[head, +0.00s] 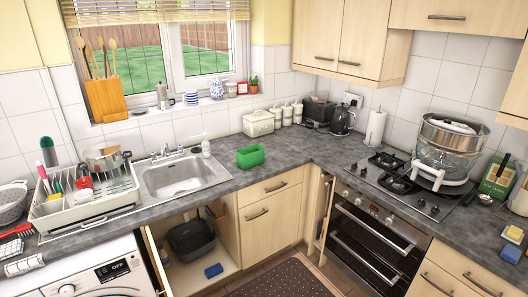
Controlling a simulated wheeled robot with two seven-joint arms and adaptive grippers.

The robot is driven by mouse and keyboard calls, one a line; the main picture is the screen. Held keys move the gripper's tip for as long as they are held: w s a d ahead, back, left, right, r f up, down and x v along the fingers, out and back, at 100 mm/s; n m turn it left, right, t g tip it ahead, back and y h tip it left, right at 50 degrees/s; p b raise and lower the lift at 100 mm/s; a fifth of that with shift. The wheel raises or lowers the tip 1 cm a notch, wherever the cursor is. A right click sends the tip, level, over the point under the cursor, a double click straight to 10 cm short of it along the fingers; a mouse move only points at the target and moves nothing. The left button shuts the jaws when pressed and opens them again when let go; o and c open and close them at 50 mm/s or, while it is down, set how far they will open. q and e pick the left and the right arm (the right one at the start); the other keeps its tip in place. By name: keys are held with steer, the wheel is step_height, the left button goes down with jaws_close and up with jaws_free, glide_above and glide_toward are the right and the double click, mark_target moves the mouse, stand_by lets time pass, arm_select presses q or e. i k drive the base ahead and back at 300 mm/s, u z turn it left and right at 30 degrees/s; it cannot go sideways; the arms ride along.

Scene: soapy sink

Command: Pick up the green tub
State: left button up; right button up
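The green tub (251,157) is a small, open-topped rectangular container. It stands upright on the grey countertop (285,150), just right of the sink (180,178) and near the counter's front edge. It looks empty, though its floor is only partly visible. Nothing touches its sides. Neither of my grippers shows in the head view.
A cream bread bin (258,123) is behind the tub. A dish rack (85,200) is left of the sink. A cupboard door (157,262) hangs open below. The counter right of the tub is clear.

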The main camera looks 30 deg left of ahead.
mark_target(249, 157)
steer(key=u, duration=0.05)
steer(key=i, duration=2.5)
steer(key=u, duration=2.45)
